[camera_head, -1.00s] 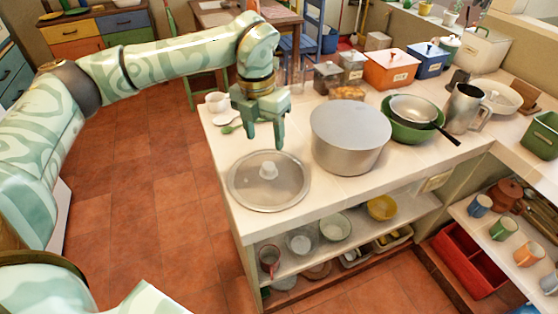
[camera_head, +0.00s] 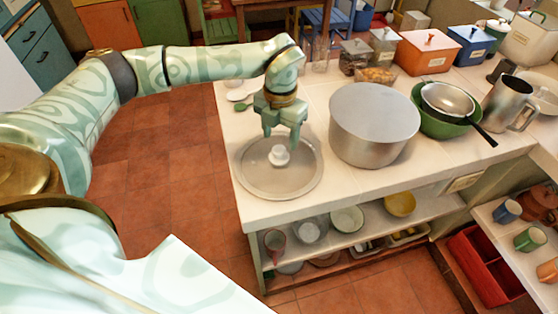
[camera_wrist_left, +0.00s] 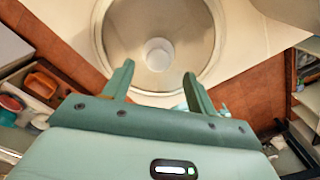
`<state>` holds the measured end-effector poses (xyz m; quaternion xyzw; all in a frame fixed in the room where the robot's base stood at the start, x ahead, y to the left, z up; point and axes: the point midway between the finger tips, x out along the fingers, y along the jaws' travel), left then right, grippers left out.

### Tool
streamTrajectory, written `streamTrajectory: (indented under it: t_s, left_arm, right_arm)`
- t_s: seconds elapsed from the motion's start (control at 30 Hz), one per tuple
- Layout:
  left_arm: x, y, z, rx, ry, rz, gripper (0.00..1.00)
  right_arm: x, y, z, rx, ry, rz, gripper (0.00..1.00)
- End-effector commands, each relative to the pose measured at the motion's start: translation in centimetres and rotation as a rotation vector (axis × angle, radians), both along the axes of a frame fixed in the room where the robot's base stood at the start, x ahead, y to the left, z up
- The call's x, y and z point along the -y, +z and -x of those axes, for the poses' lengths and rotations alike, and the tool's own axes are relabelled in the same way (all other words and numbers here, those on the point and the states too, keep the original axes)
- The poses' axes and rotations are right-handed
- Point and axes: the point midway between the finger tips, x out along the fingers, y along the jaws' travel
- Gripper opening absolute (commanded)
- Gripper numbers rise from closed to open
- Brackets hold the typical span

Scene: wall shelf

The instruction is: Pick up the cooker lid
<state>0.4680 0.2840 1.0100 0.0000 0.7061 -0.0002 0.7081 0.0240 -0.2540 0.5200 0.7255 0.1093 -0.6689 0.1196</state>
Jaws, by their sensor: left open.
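The cooker lid (camera_head: 258,178) is a round grey glass disc with a pale rim and a white knob (camera_head: 279,155) at its centre. It lies flat on the counter near the front left corner. My left gripper (camera_head: 282,143) is open and points down just above the knob, with nothing seen between its fingers. In the left wrist view the lid (camera_wrist_left: 112,45) and its knob (camera_wrist_left: 158,54) show beyond the open fingertips (camera_wrist_left: 158,75). My right gripper is not in view.
A green bowl with a pan (camera_head: 447,105) and a metal jug (camera_head: 507,103) stand farther right on the counter (camera_head: 350,182). Canisters, including an orange box (camera_head: 428,54), line the back. A green spoon (camera_head: 240,106) lies behind the lid.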

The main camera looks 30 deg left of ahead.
Motion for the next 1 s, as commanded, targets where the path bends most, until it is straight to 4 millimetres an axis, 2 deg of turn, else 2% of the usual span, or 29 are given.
streamTrajectory:
  t_s: [0.1,0.2,0.47,0.5,0.7,1.0]
  left_arm:
    - [-0.3,-2.4,0.4,-0.005,0.0,-0.001,0.57]
    - [-0.3,-3.7,0.3,-0.004,0.0,0.0,0.57]
    - [-0.3,-4.0,0.3,-0.001,0.0,0.0,0.57]
    - [-0.3,-4.0,0.3,-0.001,0.0,0.0,0.54]
    - [-0.3,-4.0,0.3,-0.001,0.0,0.0,0.0]
    - [-0.3,-3.8,0.2,0.001,0.0,0.0,0.0]
  right_arm:
    - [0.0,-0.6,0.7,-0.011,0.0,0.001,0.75]
    - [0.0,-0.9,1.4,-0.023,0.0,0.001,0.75]
    - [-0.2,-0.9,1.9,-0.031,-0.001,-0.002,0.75]
    - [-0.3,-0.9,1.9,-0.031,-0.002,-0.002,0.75]
    - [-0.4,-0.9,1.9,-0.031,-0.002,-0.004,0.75]
    - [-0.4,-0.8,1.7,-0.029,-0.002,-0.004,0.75]
